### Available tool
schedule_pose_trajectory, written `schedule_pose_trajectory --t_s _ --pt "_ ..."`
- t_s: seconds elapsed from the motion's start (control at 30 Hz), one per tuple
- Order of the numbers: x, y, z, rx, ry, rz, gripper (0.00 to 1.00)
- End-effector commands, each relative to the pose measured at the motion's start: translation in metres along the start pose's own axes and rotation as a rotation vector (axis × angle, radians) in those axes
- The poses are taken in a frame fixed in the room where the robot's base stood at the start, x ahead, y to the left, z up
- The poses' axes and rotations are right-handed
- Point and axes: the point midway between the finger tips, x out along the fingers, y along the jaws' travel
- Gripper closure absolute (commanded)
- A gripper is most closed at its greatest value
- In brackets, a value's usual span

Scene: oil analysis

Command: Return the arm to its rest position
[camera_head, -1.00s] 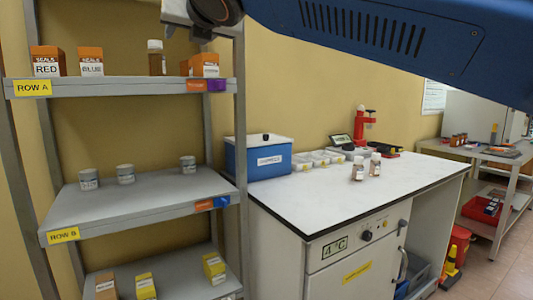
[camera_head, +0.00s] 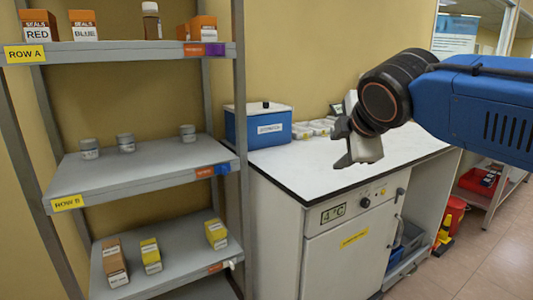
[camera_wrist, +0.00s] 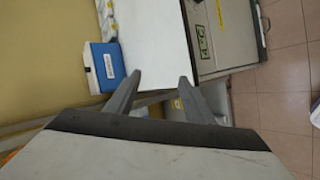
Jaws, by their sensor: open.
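My arm reaches in from the right in the head view, and my gripper (camera_head: 354,150) hangs in the air in front of the white counter, pointing left. Its two fingers are apart with nothing between them. In the wrist view my gripper (camera_wrist: 157,88) also shows spread fingers, with the white counter (camera_wrist: 153,40) beyond and between them. My arm and gripper hide part of the counter top in the head view.
A grey shelf (camera_head: 150,185) with boxes, jars and a bottle stands at left. A blue box (camera_head: 258,126) and white trays stand on the counter (camera_head: 300,172) above a 4°C cabinet (camera_head: 350,235). Floor at lower right is clear.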

Motion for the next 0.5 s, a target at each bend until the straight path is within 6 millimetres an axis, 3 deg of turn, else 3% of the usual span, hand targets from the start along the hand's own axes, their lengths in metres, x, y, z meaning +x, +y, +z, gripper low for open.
schedule_pose_trajectory --t_s 0.03,0.2,0.33,0.5 --pt "0.003 -0.026 0.021 0.115 -0.026 -0.038 0.52" --pt "0.010 -0.117 0.070 0.524 -0.114 -0.157 0.52" --pt "0.010 -0.189 0.096 0.843 -0.197 -0.232 0.52" --pt "0.008 -0.275 0.115 1.225 -0.309 -0.302 0.52"
